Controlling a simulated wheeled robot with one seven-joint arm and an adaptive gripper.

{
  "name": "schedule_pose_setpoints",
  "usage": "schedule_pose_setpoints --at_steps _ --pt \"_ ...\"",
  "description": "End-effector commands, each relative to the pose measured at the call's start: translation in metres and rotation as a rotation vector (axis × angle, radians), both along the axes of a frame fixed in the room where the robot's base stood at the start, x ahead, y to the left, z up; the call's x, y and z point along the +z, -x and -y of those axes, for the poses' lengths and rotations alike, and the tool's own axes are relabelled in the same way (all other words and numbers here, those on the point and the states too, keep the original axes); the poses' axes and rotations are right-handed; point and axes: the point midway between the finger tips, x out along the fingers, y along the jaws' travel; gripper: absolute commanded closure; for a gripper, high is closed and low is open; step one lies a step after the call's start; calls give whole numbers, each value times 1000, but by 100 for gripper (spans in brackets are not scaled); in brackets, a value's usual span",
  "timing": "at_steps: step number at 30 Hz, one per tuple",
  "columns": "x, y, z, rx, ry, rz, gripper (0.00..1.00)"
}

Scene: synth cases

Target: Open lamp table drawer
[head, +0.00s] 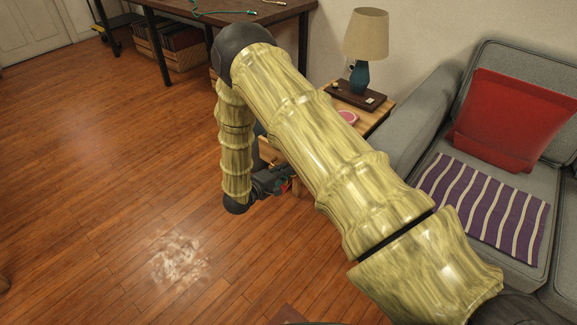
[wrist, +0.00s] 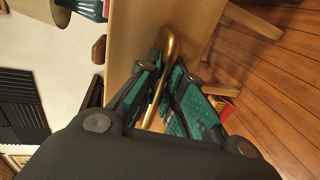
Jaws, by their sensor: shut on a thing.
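The lamp table (head: 378,115) is a small light-wood table between the wall and the sofa, partly hidden behind my arm in the head view. In the wrist view its wooden drawer front (wrist: 128,38) faces my gripper (wrist: 163,76). A curved brass handle (wrist: 170,46) stands out from that front. My gripper's green-padded fingers are on either side of the handle, closed on it. I cannot tell how far the drawer is out.
A lamp (head: 366,36) on a dark tray (head: 357,97) and a pink dish (head: 347,117) stand on the table. A grey sofa (head: 408,135) with a red cushion (head: 512,120) is close on the right. A dark desk (head: 200,20) stands behind.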

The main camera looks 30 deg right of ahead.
Motion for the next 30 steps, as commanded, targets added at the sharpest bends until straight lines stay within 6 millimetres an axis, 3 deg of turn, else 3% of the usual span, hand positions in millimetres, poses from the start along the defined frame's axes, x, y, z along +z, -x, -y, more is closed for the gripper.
schedule_pose_setpoints --at_steps 11,12,15,25,30 --pt "-1 1 -1 -1 -1 -1 100" --pt "-1 1 -1 -1 -1 -1 83" --pt "-1 1 -1 -1 -1 -1 68" --pt "0 1 -2 0 0 0 68" --pt "3 6 -15 2 0 0 68"
